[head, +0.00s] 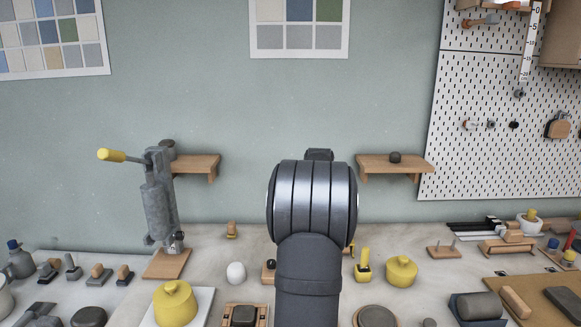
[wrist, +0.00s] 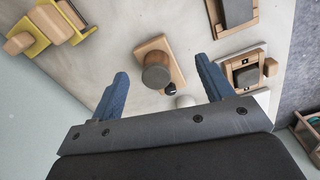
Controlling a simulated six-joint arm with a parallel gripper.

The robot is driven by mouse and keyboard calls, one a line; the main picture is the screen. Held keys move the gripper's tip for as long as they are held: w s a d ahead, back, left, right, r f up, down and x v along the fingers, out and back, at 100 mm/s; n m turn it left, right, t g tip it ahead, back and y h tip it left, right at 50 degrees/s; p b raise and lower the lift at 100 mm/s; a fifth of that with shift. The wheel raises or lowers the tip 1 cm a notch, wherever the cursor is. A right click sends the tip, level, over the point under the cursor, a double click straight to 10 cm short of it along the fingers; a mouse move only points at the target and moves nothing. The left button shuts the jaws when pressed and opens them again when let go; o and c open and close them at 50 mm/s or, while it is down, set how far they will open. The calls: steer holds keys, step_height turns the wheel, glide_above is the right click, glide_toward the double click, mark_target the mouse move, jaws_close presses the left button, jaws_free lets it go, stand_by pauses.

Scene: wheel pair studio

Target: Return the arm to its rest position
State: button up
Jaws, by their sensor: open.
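My gripper (wrist: 161,82) shows in the wrist view with its two blue fingers spread wide apart and nothing between them. In that view it hangs over the light worktop, and a wooden block with a dark round knob (wrist: 157,76) shows beyond and between the fingers. In the head view my dark arm stands upright in the middle, in front of the worktop (head: 215,268). The gripper itself is hidden behind the arm there.
A grey press with a yellow handle (head: 158,205) stands at left. A yellow lidded pot (head: 175,304), a white egg-shaped piece (head: 236,273) and another yellow pot (head: 401,271) are near the arm. Two wall shelves and a pegboard (head: 480,120) are behind. The worktop is crowded.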

steer(key=s+d+r, duration=0.3)
steer(key=d, duration=0.1)
steer(key=w+a+f+n, duration=0.1)
steer(key=a+f, duration=0.2)
steer(key=a, duration=0.6)
steer(key=w+a+f+n, duration=0.1)
steer(key=a+f, duration=0.1)
steer(key=a, duration=0.7)
steer(key=w+a+f+n, duration=0.1)
steer(key=a+f, duration=0.2)
steer(key=a, duration=0.7)
steer(key=shift+w+f, duration=0.2)
steer(key=shift+f, duration=0.1)
steer(key=a+f, duration=0.1)
steer(key=a, duration=0.1)
steer(key=a+f, duration=0.2)
steer(key=a, duration=0.1)
steer(key=w+a+f, duration=0.1)
steer(key=a, duration=0.2)
steer(key=shift+f, duration=0.4)
